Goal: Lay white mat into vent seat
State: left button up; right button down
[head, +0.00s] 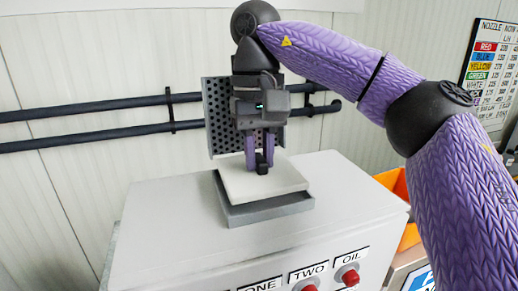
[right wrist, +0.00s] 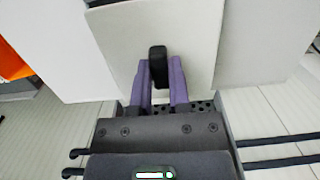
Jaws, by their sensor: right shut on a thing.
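The white mat (head: 285,180) is a flat square plate with a black knob (right wrist: 158,66) on top. It is over the grey vent seat (head: 268,212), a shallow square frame on the white cabinet top. The seat's front and right walls show below the mat, and its inside is hidden. I cannot tell whether the mat touches the seat. My right gripper (head: 260,160) points down and is shut on the knob. The mat (right wrist: 150,30) also shows in the right wrist view, below the fingers. My left gripper is not in view.
A dark perforated panel (head: 217,130) stands upright behind the seat, close to my right gripper. The cabinet top (head: 165,215) is clear around the seat. Red buttons (head: 350,277) are on its front. Dark pipes (head: 100,130) run along the wall. An orange bin (head: 410,238) is at right.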

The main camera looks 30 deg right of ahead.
dwell(0.5)
jog(key=shift+p, duration=0.35)
dwell(0.3)
jog(key=shift+f+b, duration=0.75)
jog(key=shift+f, duration=0.6)
jog(key=c, duration=0.5)
grip_release()
jog(key=shift+r, duration=0.1)
